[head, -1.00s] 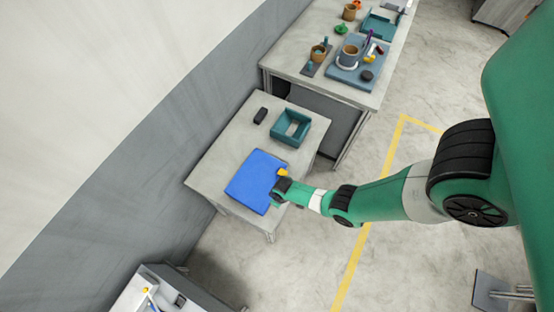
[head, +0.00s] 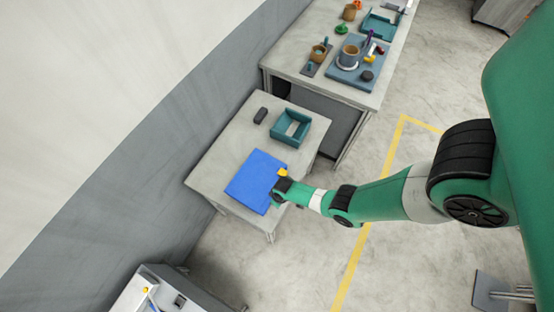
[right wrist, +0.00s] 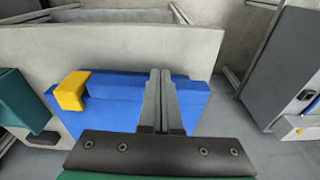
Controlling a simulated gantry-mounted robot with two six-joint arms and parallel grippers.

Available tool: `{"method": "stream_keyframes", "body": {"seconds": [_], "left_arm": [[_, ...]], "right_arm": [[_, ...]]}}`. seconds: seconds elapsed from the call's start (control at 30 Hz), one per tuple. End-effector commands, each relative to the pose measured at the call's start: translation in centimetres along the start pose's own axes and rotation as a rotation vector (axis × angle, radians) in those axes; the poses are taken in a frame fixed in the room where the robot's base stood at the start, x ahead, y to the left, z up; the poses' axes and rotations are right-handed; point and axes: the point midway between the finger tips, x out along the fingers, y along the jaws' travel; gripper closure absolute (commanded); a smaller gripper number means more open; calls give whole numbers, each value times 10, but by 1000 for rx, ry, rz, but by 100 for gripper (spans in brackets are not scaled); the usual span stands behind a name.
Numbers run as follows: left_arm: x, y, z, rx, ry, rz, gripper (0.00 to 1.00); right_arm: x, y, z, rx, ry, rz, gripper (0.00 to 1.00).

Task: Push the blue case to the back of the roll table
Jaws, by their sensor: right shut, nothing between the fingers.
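The blue case (head: 254,180) lies flat on the small roll table (head: 215,155) in the head view. A yellow piece (head: 283,172) sits on its edge on the side nearest my arm. My right gripper (head: 279,184) is at that same edge, beside the yellow piece. In the right wrist view the shut fingers (right wrist: 158,95) stand in front of the blue case (right wrist: 120,115), with the yellow piece (right wrist: 72,90) to their left. I cannot tell whether the fingertips touch the case. My left gripper is not in view.
A teal open tray (head: 291,127) and a dark block (head: 260,115) are on the same table, away from the case. A longer bench (head: 300,55) with pots and tools stands behind. A wall runs along the table's left side. Bare table lies between case and wall.

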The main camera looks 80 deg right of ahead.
Motion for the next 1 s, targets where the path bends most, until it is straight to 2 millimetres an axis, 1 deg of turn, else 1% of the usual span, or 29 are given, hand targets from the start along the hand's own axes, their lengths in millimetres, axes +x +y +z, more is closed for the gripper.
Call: {"method": "stream_keyframes", "body": {"seconds": [0.53,1.0], "left_arm": [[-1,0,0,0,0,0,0],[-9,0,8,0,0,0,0]], "right_arm": [[0,0,-1,0,0,0,100],[4,0,-20,0,3,0,100]]}}
